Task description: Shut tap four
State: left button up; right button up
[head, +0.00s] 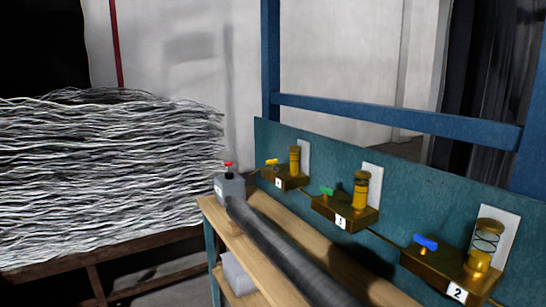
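A row of brass tap blocks is fixed along a teal board. The farthest block (285,180) has a yellow tap handle (271,162) and a small white label (278,183). Its number is too small to read surely; by its place in the row after 2 and 3 it would be four. A green handle (326,191) sits on the block labelled 3 (340,221). A blue handle (426,242) sits on the block labelled 2 (457,293). I cannot tell from the handles which taps are open. Neither of my grippers is in view.
A dark grey roll (285,252) lies along the wooden bench (213,209) before the taps. A grey container with a red top (229,187) stands at the bench's far end. A blue frame rail (400,121) crosses above. A large wire stack (100,175) is at left.

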aim_at(275, 162)
jog(key=i+j+z, duration=0.1)
jog(key=i+j, duration=0.3)
jog(key=j, duration=0.2)
jog(key=i+j+z, duration=0.15)
jog(key=i+j, duration=0.25)
jog(key=j, duration=0.25)
jog(key=i+j+z, duration=0.15)
jog(key=j, duration=0.2)
jog(key=i+j, duration=0.2)
jog(key=j, duration=0.15)
jog(key=i+j+z, duration=0.15)
jog(key=j, duration=0.2)
